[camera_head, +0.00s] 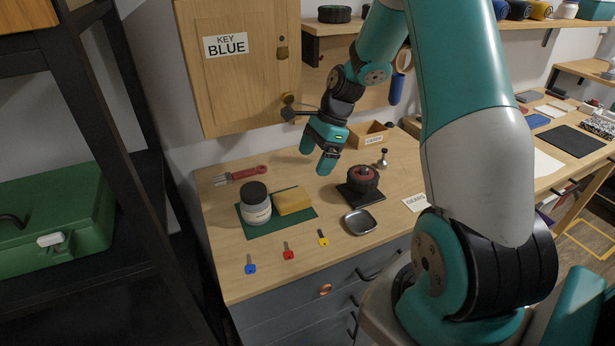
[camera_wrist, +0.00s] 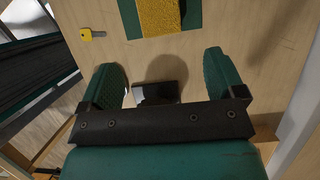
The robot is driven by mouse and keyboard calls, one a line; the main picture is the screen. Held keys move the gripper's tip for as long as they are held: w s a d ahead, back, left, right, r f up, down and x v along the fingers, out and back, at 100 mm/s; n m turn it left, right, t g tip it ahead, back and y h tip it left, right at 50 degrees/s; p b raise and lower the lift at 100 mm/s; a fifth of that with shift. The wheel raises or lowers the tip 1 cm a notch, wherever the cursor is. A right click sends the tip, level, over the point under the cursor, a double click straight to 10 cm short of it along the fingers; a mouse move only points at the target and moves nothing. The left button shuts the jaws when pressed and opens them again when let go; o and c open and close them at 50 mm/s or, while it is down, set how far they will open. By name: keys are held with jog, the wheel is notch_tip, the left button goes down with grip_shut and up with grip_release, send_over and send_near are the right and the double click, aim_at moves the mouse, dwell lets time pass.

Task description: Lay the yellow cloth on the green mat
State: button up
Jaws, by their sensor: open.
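The yellow cloth (camera_head: 293,201) lies as a folded block on the green mat (camera_head: 272,230), on its right part, beside a white jar with a dark lid (camera_head: 256,207). In the wrist view the cloth (camera_wrist: 159,16) and the mat (camera_wrist: 188,15) show in part at the top edge. My gripper (camera_head: 317,158) is open and empty, raised above the table, behind and to the right of the cloth in the head view. In the wrist view its fingers (camera_wrist: 164,72) are spread apart, short of the cloth.
A black wheel-like part on a dark pad (camera_head: 363,182) stands right of the mat. A metal dish (camera_head: 359,222) and blue (camera_head: 250,264), red (camera_head: 288,251) and yellow (camera_head: 323,238) keys lie in front. A red-handled tool (camera_head: 240,175) lies behind. A wooden cabinet (camera_head: 240,75) overhangs the back.

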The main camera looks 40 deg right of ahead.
jog(key=s+a+r+n, duration=0.3)
jog(key=a+r+n, duration=0.35)
jog(key=a, duration=0.25)
jog(key=s+a+r+n, duration=0.45)
jog(key=a+n, duration=0.35)
jog(key=a, duration=0.2)
jog(key=s+a+r+n, duration=0.2)
jog(key=s+a+n, duration=0.2)
jog(key=s+n, duration=0.3)
jog(key=s+a+r+n+g, duration=0.1)
jog(key=s+a+r+n, duration=0.1)
jog(key=s+a+n, duration=0.2)
jog(key=s+n, duration=0.3)
jog(key=shift+s+a+r, duration=0.25)
jog(key=shift+a, duration=0.15)
